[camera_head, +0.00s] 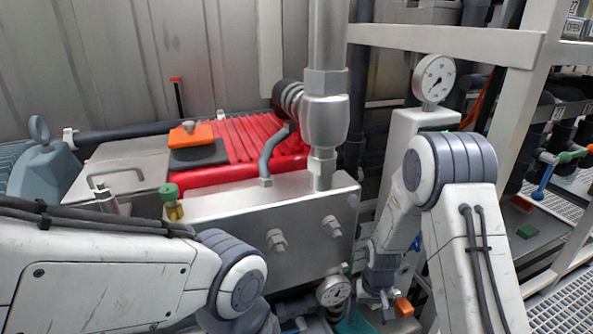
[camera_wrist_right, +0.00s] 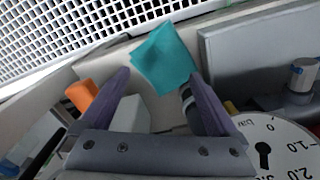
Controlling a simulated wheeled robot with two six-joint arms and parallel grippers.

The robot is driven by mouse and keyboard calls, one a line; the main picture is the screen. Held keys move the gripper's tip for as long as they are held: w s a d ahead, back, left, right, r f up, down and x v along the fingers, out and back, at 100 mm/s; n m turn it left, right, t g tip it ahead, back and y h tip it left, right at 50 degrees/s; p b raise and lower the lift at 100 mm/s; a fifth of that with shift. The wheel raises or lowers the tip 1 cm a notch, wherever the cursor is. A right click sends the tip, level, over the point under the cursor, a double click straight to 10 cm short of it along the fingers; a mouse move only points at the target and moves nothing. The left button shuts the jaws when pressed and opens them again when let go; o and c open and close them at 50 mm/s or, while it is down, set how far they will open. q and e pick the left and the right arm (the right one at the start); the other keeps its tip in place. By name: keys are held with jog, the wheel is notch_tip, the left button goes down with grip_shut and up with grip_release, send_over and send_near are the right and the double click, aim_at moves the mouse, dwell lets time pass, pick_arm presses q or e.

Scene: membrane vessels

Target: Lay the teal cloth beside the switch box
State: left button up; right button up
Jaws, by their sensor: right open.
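The teal cloth (camera_wrist_right: 163,57) shows in the right wrist view as a small square just beyond my right fingertips; its lower part reaches between them. In the head view only a piece of the cloth (camera_head: 355,324) shows at the bottom edge. My right gripper (camera_wrist_right: 158,76) is open, its two purple-grey fingers well apart, with no grip on the cloth. In the head view the right gripper (camera_head: 374,298) is low, right of the metal block. My left arm enters at lower left; its gripper is out of frame. I cannot tell for sure which thing is the switch box.
A round gauge (camera_head: 333,291) sits close to my right gripper; a gauge face also shows in the wrist view (camera_wrist_right: 275,148). An orange block (camera_head: 403,307) is just right of it. The large metal block (camera_head: 290,215) stands between my arms. A white frame (camera_head: 450,38) stands behind at right.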

jog(key=s+r, duration=0.1)
jog(key=s+d, duration=0.1)
jog(key=s+r, duration=0.1)
jog(key=shift+d+r+p, duration=0.25)
jog(key=shift+r+p, duration=0.1)
jog(key=shift+p, duration=0.05)
jog(key=shift+w, duration=0.1)
